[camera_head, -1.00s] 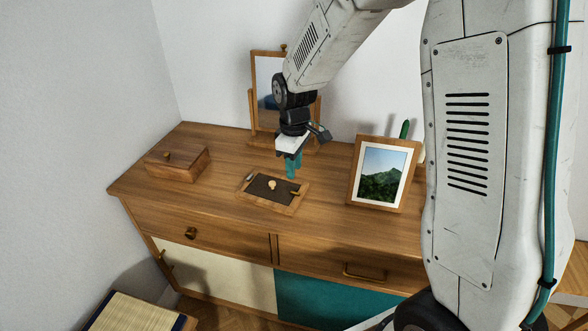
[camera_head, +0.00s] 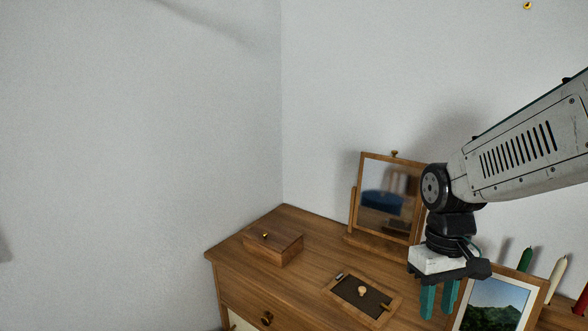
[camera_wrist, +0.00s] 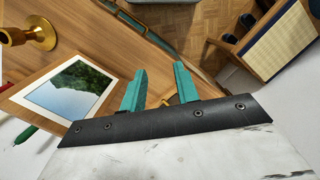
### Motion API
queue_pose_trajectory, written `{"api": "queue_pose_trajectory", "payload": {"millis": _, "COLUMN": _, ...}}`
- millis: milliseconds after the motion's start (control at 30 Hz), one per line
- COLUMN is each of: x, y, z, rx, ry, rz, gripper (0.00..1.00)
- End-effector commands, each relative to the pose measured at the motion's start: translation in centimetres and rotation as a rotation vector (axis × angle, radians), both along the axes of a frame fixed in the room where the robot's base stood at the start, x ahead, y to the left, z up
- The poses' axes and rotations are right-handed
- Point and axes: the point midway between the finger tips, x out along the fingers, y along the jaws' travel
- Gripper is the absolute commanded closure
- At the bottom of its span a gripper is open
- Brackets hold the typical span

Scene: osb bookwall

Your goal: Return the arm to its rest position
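The forearm reaches in from the right edge of the body camera view.
A tilting mirror (camera_head: 388,196) stands at the back of the dresser. A lidded wooden box (camera_head: 273,247) and a small tray (camera_head: 362,297) with a knob lie left of my gripper. Candles (camera_head: 557,275) stand behind the picture. The wrist view shows a woven-seat chair (camera_wrist: 278,45).

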Motion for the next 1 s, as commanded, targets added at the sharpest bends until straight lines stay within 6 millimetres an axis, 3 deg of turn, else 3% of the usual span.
{"api": "queue_pose_trajectory", "payload": {"millis": 33, "x": -1.8, "y": -0.2, "z": 1.3, "rx": -0.004, "ry": -0.018, "rz": -0.037, "gripper": 0.69}}
{"api": "queue_pose_trajectory", "payload": {"millis": 200, "x": -7.3, "y": -0.8, "z": 4.2, "rx": -0.017, "ry": -0.067, "rz": -0.152, "gripper": 0.69}}
{"api": "queue_pose_trajectory", "payload": {"millis": 400, "x": -12.1, "y": -1.2, "z": 6.2, "rx": -0.013, "ry": -0.163, "rz": -0.214, "gripper": 0.69}}
{"api": "queue_pose_trajectory", "payload": {"millis": 600, "x": -13.5, "y": -1.4, "z": 7.6, "rx": -0.002, "ry": -0.260, "rz": -0.222, "gripper": 0.69}}
{"api": "queue_pose_trajectory", "payload": {"millis": 1000, "x": -13.6, "y": -1.5, "z": 8.0, "rx": 0.000, "ry": -0.281, "rz": -0.225, "gripper": 0.69}}
